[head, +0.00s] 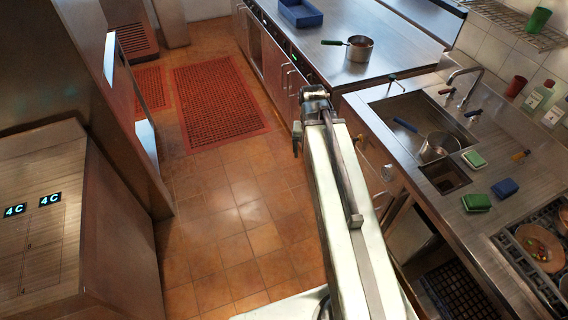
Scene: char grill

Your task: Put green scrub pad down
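A flat green pad (476,202) lies on the steel counter right of the sink, near the counter's front edge. A second, lighter green pad with a pale edge (474,159) lies farther back, beside the sink. I cannot tell which is the scrub pad. My arm reaches up the middle of the picture over the tiled floor, left of the counter. My gripper (312,100) is at its far end, away from both pads. Its fingers are too small and turned away to show whether they are open or hold anything.
A blue block (505,188) lies beside the green pad. A pot (439,147) stands in the sink (404,108). The stove (530,255) with pans is at the lower right. A saucepan (359,48) and a blue tray (300,13) stand on the back counter.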

